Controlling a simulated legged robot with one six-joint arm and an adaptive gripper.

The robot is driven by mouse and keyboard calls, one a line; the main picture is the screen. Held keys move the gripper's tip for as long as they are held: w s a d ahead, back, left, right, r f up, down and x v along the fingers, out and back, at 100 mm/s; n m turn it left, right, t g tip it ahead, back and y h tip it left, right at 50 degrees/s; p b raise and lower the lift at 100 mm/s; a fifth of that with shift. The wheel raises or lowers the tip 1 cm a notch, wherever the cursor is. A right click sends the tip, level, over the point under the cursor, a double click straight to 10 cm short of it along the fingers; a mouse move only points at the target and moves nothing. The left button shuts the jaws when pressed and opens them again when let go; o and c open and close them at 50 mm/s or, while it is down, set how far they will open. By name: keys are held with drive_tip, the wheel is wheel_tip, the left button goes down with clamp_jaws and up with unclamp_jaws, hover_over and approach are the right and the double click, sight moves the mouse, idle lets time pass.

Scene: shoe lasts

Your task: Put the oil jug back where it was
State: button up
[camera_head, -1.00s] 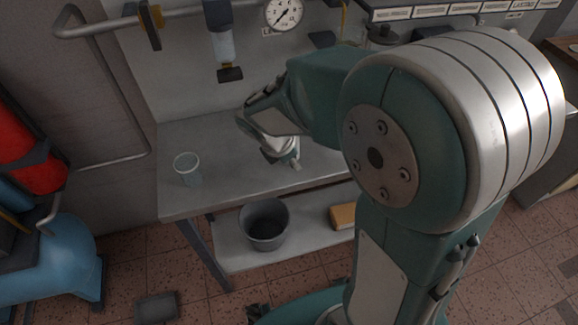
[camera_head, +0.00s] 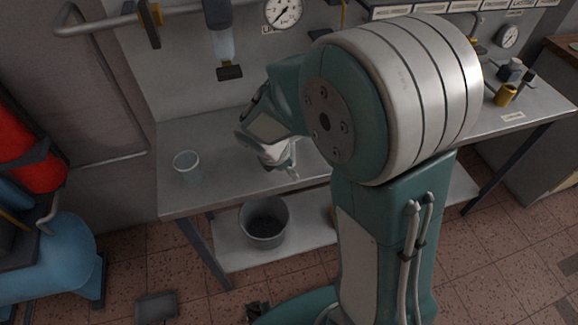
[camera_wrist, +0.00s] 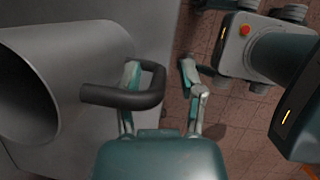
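The oil jug (camera_wrist: 88,62) is a grey metal cylinder with an open mouth at the left of the wrist view. Its dark looped handle (camera_wrist: 125,98) reaches in between my fingers. My gripper (camera_wrist: 160,75) is open around the handle's outer bar; the left finger overlaps the loop, and a gap shows between the bar and the right finger. In the head view my gripper (camera_head: 285,165) is low over the bench (camera_head: 215,135), pointing down. I cannot make out the jug there; my wrist and arm cover that area.
A clear cup (camera_head: 187,168) stands on the bench's left part. A grey bucket (camera_head: 265,225) sits on the lower shelf (camera_head: 300,245). A hanging bottle (camera_head: 221,42) and a gauge (camera_head: 283,12) are at the back panel.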

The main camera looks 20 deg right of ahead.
drive_tip(key=v, duration=1.2)
drive_tip(key=s+d+r+m+t+y, duration=0.2)
drive_tip(key=s+r+m, duration=0.1)
drive_tip(key=s+m, duration=0.4)
drive_tip(key=s+d+r+m+t+y, duration=0.2)
drive_tip(key=s+m, duration=0.6)
drive_tip(key=m, duration=0.5)
wheel_tip(320, 180, up, 2)
drive_tip(key=shift+d+r, duration=0.25)
drive_tip(key=shift+d, duration=0.6)
drive_tip(key=shift+w, duration=0.1)
